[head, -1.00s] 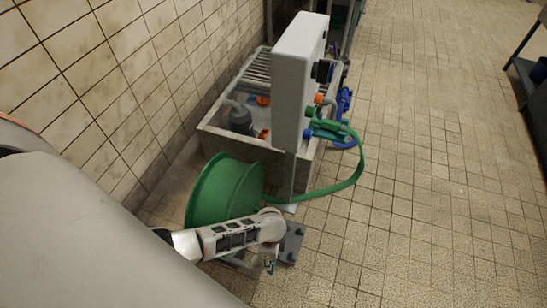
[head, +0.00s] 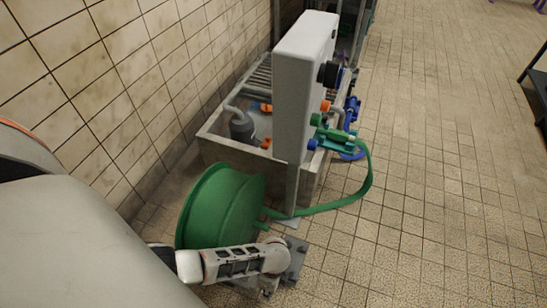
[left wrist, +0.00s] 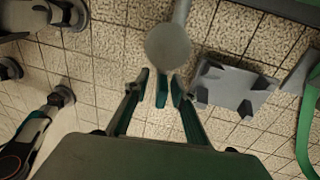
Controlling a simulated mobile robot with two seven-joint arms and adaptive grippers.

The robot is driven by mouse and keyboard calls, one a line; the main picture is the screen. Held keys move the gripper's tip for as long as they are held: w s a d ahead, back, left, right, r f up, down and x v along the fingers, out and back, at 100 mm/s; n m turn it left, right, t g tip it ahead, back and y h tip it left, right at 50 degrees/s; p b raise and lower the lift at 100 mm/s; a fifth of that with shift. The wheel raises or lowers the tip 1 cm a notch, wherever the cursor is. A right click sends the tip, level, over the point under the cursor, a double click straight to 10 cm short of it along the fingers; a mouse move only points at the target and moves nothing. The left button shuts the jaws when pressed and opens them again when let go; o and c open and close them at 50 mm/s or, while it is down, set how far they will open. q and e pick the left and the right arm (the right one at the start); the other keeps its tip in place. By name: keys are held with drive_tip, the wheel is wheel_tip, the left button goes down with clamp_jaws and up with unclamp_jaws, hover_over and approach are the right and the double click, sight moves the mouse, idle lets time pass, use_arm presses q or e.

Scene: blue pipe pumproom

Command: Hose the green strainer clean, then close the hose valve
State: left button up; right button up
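A large green drum (head: 208,207), apparently the hose reel, stands on the floor in the head view. A green hose (head: 369,178) loops from fittings on a white panel (head: 303,75) back toward the drum. A green cylindrical fitting (head: 333,135) sits among them; I cannot tell whether it is the strainer. No valve can be told for certain. My right gripper is out of view.
A concrete basin (head: 214,135) with a grating and a grey pump (head: 242,127) stands behind the panel, along the tiled wall. The tiled floor (head: 440,200) to the right is clear. A dark table (head: 537,85) stands far right.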

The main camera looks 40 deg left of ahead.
use_arm(q)
drive_tip(key=shift+f, duration=0.1)
clamp_jaws()
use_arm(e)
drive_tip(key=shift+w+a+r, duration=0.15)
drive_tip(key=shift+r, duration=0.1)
